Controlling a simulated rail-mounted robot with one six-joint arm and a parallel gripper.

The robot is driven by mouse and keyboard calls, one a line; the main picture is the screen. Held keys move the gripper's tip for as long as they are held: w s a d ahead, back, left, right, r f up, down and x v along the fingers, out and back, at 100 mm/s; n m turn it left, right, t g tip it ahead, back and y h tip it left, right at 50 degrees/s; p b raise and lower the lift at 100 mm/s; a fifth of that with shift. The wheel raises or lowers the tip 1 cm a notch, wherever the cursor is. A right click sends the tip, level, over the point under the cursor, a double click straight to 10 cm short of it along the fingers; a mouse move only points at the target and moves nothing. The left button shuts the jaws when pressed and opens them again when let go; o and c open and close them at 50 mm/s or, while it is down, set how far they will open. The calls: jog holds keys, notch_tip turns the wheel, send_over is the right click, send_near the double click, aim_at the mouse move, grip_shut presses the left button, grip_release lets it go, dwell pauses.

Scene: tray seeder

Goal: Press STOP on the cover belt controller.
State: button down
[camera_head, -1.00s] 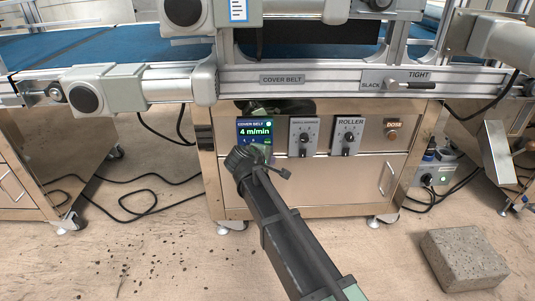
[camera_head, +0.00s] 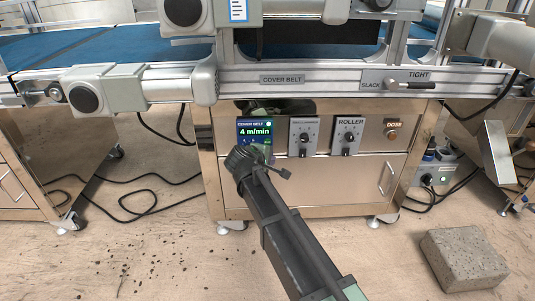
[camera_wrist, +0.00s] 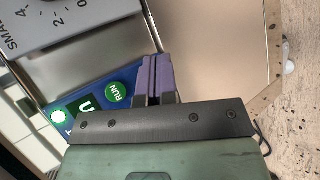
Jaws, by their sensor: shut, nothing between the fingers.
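The cover belt controller (camera_head: 254,127) is a small blue panel on the cabinet front, reading "COVER BELT" and "4 m/min" with a green light lit. My gripper and wrist cover its lower part in the head view. In the wrist view the controller (camera_wrist: 67,104) lies at an angle, with a green RUN button (camera_wrist: 117,93) and a green light visible. My gripper (camera_wrist: 155,58) is shut and empty, its purple fingers beside RUN and overlapping the panel's edge. The STOP button cannot be seen in either view. I cannot tell whether the fingertips touch the panel.
Right of the controller are two grey dial boxes, one marked ROLLER (camera_head: 348,137), and a DOSE button (camera_head: 392,134). In the wrist view one dial box (camera_wrist: 62,22) is at top left. The belt frame (camera_head: 330,78) overhangs above. A grey block (camera_head: 464,258) lies on the floor.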

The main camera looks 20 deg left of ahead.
jog(key=shift+w, duration=0.1)
dwell(0.3)
jog(key=shift+w+a, duration=0.15)
jog(key=shift+w, duration=0.15)
jog(key=shift+w+a, duration=0.15)
jog(key=shift+w, duration=0.2)
dwell(0.5)
jog(key=shift+s, duration=0.1)
jog(key=shift+s+d, duration=0.3)
jog(key=shift+s, duration=0.35)
jog(key=s, duration=0.1)
jog(key=s+d, duration=0.1)
jog(key=s, duration=0.2)
jog(key=shift+s+d, duration=0.35)
jog(key=shift+d, duration=0.05)
dwell(0.6)
